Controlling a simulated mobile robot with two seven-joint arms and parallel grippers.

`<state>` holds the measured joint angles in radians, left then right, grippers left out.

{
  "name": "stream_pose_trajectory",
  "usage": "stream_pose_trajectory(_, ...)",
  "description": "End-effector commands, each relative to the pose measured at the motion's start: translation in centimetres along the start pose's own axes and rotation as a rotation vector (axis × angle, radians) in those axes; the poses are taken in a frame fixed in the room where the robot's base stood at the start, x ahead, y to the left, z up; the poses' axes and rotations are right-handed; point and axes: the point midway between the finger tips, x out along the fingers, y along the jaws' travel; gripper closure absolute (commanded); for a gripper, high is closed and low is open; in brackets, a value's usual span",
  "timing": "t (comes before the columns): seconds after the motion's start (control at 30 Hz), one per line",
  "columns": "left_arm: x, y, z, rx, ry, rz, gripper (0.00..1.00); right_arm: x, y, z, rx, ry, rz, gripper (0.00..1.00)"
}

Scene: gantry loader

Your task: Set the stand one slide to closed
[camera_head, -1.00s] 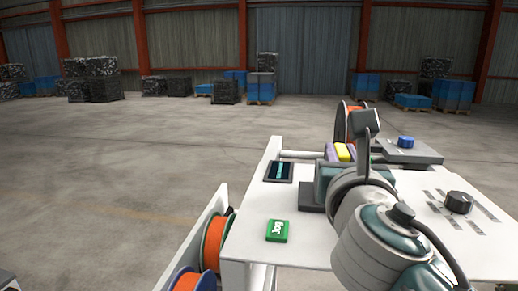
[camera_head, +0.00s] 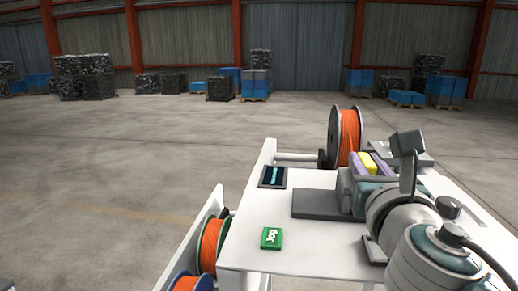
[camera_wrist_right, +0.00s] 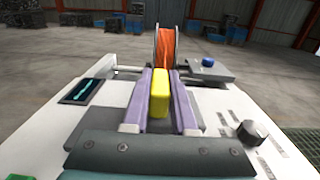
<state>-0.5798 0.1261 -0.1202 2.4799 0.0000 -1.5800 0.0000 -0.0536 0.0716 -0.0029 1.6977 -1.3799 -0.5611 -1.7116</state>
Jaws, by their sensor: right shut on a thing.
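My right gripper (camera_head: 366,164) has two purple fingers, shut on a yellow block (camera_wrist_right: 160,93) that stands upright between them in the wrist view. The block's top also shows in the head view (camera_head: 367,163). It looks like the slide's handle, but its foot is hidden by the gripper. A flat dark grey plate (camera_head: 318,205) lies on the white table, left of and partly under my right gripper. No stand number or open/closed mark is readable. My left gripper is not in view.
An orange spool (camera_head: 347,135) stands beyond the far edge of the white table (camera_head: 300,241). A dark screen (camera_head: 272,177) and a green Jog button (camera_head: 271,238) are at left. A blue knob (camera_wrist_right: 208,62) and a black knob (camera_wrist_right: 250,132) are at right.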

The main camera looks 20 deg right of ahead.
Motion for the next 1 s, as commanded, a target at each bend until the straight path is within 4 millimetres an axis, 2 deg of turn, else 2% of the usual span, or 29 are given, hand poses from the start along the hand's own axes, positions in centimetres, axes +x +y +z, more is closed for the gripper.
stream_pose_trajectory(0.23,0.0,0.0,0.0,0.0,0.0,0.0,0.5,0.1,-0.4,0.0,0.0,-0.002,-0.01,1.0)
stream_pose_trajectory(0.27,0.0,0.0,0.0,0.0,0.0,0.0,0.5,0.1,-0.5,0.0,0.0,-0.002,-0.011,0.73)
stream_pose_trajectory(0.5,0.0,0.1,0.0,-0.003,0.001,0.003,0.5,0.1,-0.4,0.0,0.0,-0.002,-0.009,0.46)
stream_pose_trajectory(0.8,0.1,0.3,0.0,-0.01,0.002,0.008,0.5,-0.2,-0.3,0.0,0.001,-0.001,-0.006,0.45)
stream_pose_trajectory(0.87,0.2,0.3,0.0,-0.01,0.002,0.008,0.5,-0.8,-0.3,-0.1,0.001,-0.001,-0.006,0.45)
stream_pose_trajectory(1.0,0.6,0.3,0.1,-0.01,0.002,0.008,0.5,-3.2,-0.2,-0.3,0.002,0.001,-0.005,0.45)
